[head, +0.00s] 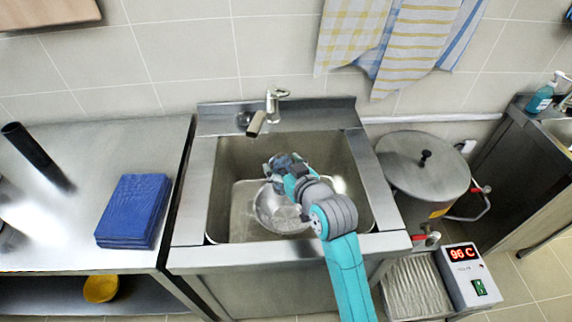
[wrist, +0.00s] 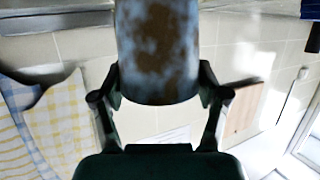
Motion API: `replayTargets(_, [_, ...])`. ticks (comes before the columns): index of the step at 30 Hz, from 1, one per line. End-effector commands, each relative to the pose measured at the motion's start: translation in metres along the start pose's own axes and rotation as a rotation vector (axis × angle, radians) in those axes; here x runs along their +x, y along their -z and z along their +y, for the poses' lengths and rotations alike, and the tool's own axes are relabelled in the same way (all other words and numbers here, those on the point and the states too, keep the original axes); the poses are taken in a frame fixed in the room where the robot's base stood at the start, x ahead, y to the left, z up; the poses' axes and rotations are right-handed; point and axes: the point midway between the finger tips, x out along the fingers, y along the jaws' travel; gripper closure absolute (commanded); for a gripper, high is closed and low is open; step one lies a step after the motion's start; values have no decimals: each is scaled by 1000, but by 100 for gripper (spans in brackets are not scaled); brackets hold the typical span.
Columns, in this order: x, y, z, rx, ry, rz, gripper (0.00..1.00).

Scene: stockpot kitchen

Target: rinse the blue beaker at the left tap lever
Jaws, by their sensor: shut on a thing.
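The blue beaker (wrist: 157,45) fills the top middle of the wrist view. Its blue-grey wall carries large brown stains. My gripper (wrist: 158,84) is shut on it, one finger on each side. In the head view my gripper (head: 282,168) is over the sink basin, below and slightly right of the tap; the beaker is small and hard to make out there. The tap (head: 267,112) stands at the sink's back edge, with a lever on top (head: 283,93) and its spout toward the basin. I see no water stream.
A round metal bowl (head: 280,212) sits in the sink (head: 232,150) under my arm. Blue folded cloths (head: 134,208) and a black cylinder (head: 38,157) are on the left counter. A lidded stockpot (head: 422,165) and a 96 C display (head: 465,254) are at the right. Towels (head: 410,45) hang behind.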

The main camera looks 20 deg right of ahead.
Motion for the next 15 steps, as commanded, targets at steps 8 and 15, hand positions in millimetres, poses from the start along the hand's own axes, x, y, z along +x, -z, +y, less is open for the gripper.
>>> replayTargets(8, [24, 3, -6, 0, 1, 1, 58])
replayTargets(15, [43, 5, -11, -1, 0, 1, 58])
